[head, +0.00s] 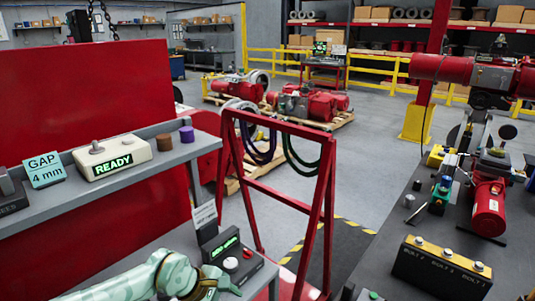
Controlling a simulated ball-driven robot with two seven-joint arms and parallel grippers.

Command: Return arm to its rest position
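My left arm (150,276), pale green, comes in along the bottom edge from the left. The fingers are small and partly cut off by the bottom edge. I cannot tell whether they are apart, or whether they touch the box. My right arm and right gripper are not in view.
A grey shelf (130,183) above holds a READY box (113,157) and a GAP 4 mm sign (44,169). A red frame (322,205) with hanging hoses stands right of the control box.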

